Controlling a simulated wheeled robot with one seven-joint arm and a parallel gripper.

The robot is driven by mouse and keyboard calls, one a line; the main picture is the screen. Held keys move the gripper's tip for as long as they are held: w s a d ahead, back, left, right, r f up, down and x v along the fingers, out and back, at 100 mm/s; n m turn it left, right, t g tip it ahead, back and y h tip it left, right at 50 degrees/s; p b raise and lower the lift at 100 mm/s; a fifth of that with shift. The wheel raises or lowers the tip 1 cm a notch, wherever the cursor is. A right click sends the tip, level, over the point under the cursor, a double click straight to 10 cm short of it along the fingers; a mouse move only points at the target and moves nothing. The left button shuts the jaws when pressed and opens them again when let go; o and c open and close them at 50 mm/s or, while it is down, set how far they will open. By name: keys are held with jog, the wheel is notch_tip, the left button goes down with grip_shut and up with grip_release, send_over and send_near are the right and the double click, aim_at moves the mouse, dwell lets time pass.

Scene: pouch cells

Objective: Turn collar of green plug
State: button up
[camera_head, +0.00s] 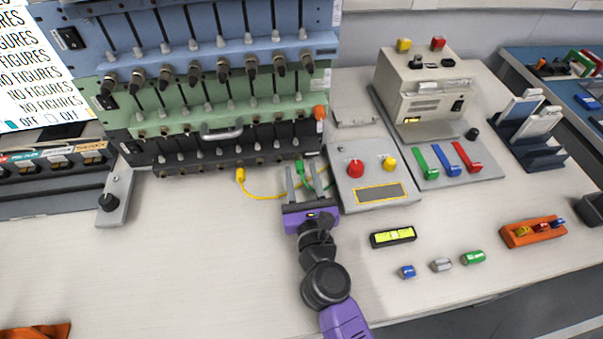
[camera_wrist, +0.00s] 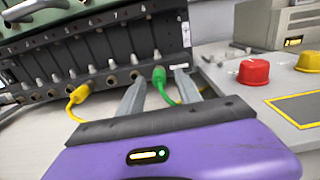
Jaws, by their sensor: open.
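The green plug (camera_wrist: 160,76) sits at the right end of the bottom row of sockets in the wrist view, with its green cable (camera_wrist: 165,96) running down from it. In the head view the green plug (camera_head: 299,166) shows just beyond my gripper (camera_head: 299,172). My gripper (camera_wrist: 158,82) is open, with one finger on each side of the green cable, and the plug appears between the fingertips. I cannot tell whether either finger touches it. The plug's collar is too small to make out clearly.
A yellow plug (camera_head: 240,175) with its cable lies left of my gripper. The dark rack unit (camera_head: 180,158) stands ahead. A control box (camera_head: 375,172) with red and yellow knobs is close on the right.

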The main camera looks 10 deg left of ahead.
jog(key=shift+w+a, duration=0.1)
jog(key=shift+w, duration=0.05)
grip_shut()
